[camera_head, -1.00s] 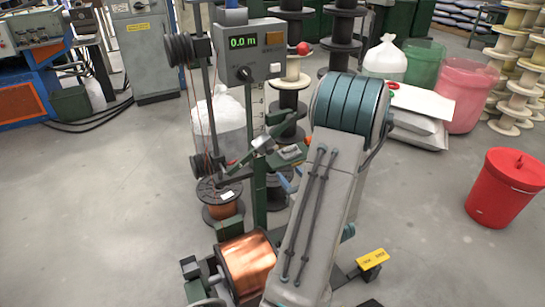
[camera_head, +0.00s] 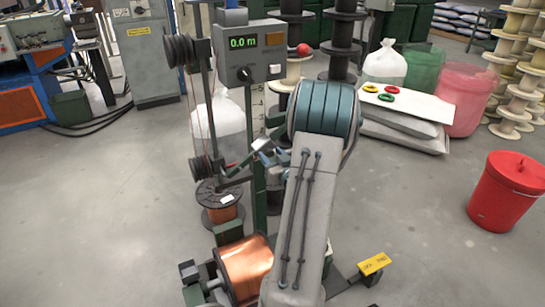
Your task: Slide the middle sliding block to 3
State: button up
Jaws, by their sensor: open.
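A grey meter box (camera_head: 247,50) reading 0.0 m sits on a dark green post (camera_head: 259,190). A pale strip with scale-like marks (camera_head: 257,103) runs down below the box. A green-grey block with a lever (camera_head: 264,147) is on the post at mid height; I cannot tell whether it is the middle sliding block. My own arm, a grey link with a teal ringed joint, covers the area just right of the post.
Black pulleys (camera_head: 180,50) stand left of the meter box. A copper wire spool (camera_head: 220,205) is below, with a larger copper coil (camera_head: 247,267) in front. Open floor lies left.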

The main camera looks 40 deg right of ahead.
grip_shut()
jog(key=a+f+b, duration=0.1)
jog(key=a+b, duration=0.1)
jog(key=w+a+f+b, duration=0.1)
jog(key=a+f+b, duration=0.1)
jog(key=shift+w+a+f, duration=0.15)
jog(key=shift+w+a, duration=0.05)
jog(key=shift+a, duration=0.1)
jog(key=shift+w+a+f, duration=0.1)
jog(key=shift+a+f, duration=0.05)
jog(key=shift+a, duration=0.25)
grip_release()
jog(key=shift+a, duration=0.15)
